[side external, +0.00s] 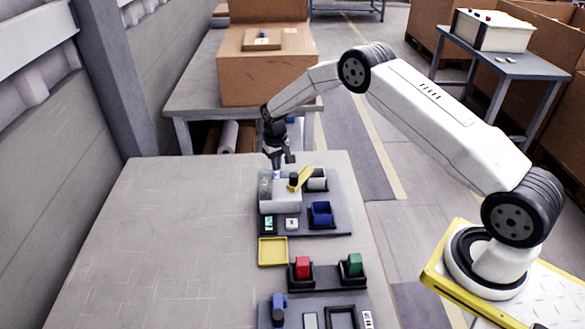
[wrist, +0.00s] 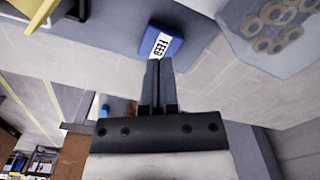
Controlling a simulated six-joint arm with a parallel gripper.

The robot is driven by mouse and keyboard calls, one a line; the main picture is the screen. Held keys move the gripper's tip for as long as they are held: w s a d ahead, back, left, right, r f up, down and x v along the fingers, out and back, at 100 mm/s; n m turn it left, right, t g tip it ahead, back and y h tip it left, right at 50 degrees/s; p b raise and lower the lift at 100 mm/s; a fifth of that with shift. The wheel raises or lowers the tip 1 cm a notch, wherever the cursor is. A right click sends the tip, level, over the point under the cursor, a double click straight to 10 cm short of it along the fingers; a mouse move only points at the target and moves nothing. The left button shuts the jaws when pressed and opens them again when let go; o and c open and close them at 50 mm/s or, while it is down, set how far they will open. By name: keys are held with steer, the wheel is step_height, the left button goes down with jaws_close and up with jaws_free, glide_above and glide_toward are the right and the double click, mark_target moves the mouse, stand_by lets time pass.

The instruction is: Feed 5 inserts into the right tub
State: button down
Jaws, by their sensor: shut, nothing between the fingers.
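In the wrist view a blue block (wrist: 163,43) carries a white label reading FEED. My gripper (wrist: 159,62) is shut and empty, its tips at the label's lower edge in the picture; I cannot tell whether they touch it. A clear container with several tan ring-shaped inserts (wrist: 272,22) is at upper right. In the side view my gripper (side external: 278,163) is over the back of a white machine (side external: 283,199). A grey tub (side external: 317,181) and a blue tub (side external: 321,213) are on the machine's right. The tubs' contents are not clear.
A yellow chute-like piece (side external: 302,178) slants over the machine. A small green display (side external: 269,225) is in front. Nearer are a yellow tray (side external: 272,252), a red block (side external: 303,267), a green block (side external: 354,264) and a blue object (side external: 279,307). The table's left is clear.

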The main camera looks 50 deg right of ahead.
steer(key=shift+f, duration=1.25)
stand_by(1.3)
steer(key=shift+r, duration=0.15)
stand_by(0.4)
steer(key=shift+r, duration=3.35)
steer(key=shift+r, duration=0.1)
step_height(320, 180, up, 6)
glide_above(277, 175)
steer(key=shift+f, duration=2.1)
